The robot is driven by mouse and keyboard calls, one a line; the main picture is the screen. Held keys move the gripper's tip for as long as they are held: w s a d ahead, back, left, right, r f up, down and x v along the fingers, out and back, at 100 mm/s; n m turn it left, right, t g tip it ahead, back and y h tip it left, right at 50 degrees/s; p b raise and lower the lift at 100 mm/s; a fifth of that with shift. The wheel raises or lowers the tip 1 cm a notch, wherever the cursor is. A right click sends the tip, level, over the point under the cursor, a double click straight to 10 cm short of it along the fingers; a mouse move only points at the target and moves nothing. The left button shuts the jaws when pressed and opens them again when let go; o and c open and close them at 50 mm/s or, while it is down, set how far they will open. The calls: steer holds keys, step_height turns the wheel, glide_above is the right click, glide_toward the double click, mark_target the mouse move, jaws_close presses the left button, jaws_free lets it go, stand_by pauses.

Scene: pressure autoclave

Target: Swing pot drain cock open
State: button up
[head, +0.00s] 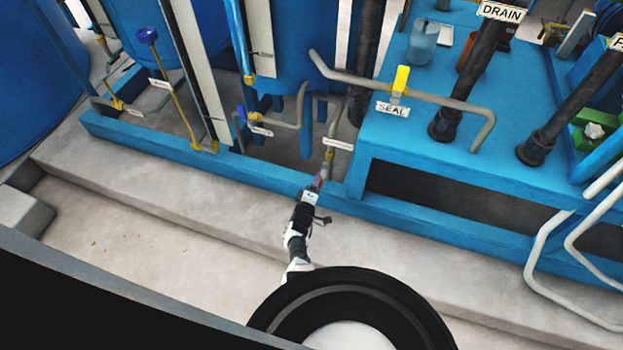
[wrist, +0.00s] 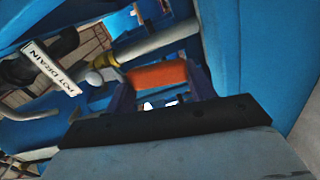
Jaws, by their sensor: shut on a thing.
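The pot drain cock has an orange-red handle (wrist: 157,76) in the wrist view, with a grey metal end at its left beside a brass fitting (wrist: 103,62) on a grey pipe (wrist: 158,43). A white POT DRAIN tag (wrist: 50,68) hangs at the left. My gripper (wrist: 160,92) is shut on the handle, one dark finger on each side. In the head view my gripper (head: 319,182) is low at the blue frame's edge, just below the cock's brass body (head: 329,155). The handle is mostly hidden there, so its exact angle is unclear.
The blue frame rail (head: 250,180) runs close by my gripper. A bent pipe with a yellow SEAL handle (head: 401,79) is up to the right. A blue-handled cock (head: 242,112) is to the left. The concrete step (head: 180,205) in front is clear.

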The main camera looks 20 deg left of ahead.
steer(key=shift+s+d+f+n, duration=0.1)
steer(key=shift+d+f+n, duration=0.15)
steer(key=shift+d+n, duration=0.6)
steer(key=o, duration=1.1)
